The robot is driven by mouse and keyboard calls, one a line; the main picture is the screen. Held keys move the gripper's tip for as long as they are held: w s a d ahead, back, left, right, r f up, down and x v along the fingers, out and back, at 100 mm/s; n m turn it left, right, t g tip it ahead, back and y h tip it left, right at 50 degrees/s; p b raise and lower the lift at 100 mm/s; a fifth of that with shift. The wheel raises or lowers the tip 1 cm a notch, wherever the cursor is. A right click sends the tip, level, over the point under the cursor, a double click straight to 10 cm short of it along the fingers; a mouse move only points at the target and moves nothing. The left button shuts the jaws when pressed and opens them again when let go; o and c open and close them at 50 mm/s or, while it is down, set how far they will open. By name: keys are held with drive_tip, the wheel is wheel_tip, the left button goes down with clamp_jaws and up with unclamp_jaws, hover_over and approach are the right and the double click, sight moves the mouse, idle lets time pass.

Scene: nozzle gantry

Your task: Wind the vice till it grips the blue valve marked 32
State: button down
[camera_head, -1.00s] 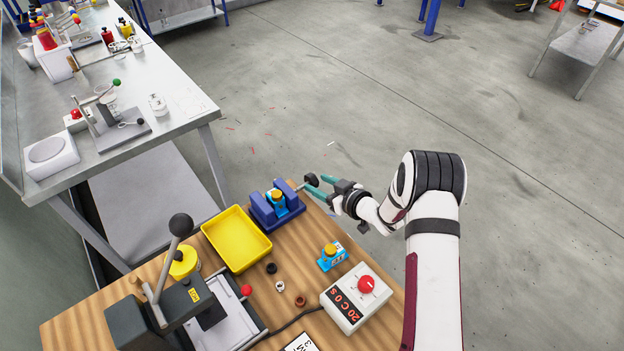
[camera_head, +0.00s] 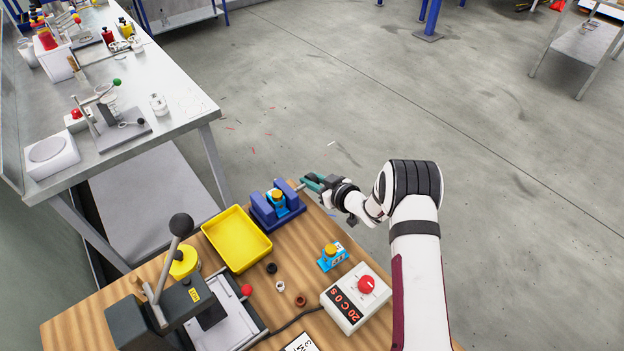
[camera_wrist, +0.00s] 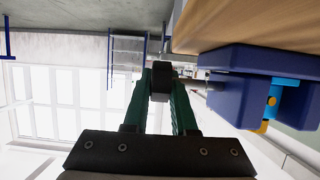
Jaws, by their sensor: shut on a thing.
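The blue vice (camera_head: 277,209) stands at the far edge of the wooden bench, and its side shows close in the wrist view (camera_wrist: 233,88). A blue valve with a yellow-orange cap (camera_head: 277,197) sits between the vice jaws; it also shows in the wrist view (camera_wrist: 275,95). Its number cannot be read, and I cannot tell whether both jaws touch it. My gripper (camera_head: 312,183), with green fingers, is shut on the dark knob of the vice handle (camera_wrist: 160,80), at the end of the screw on the vice's right side.
Nearby are a yellow tray (camera_head: 237,239), a control box with a red knob (camera_head: 356,298), small rings, and a lever press (camera_head: 170,310). Open floor lies beyond the bench.

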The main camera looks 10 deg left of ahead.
drive_tip(key=shift+a+r+g+h, duration=0.1)
drive_tip(key=shift+a+g+h, duration=0.05)
drive_tip(key=shift+g+h, duration=1.15)
drive_tip(key=shift+g, duration=0.1)
drive_tip(key=c, duration=0.7)
unclamp_jaws()
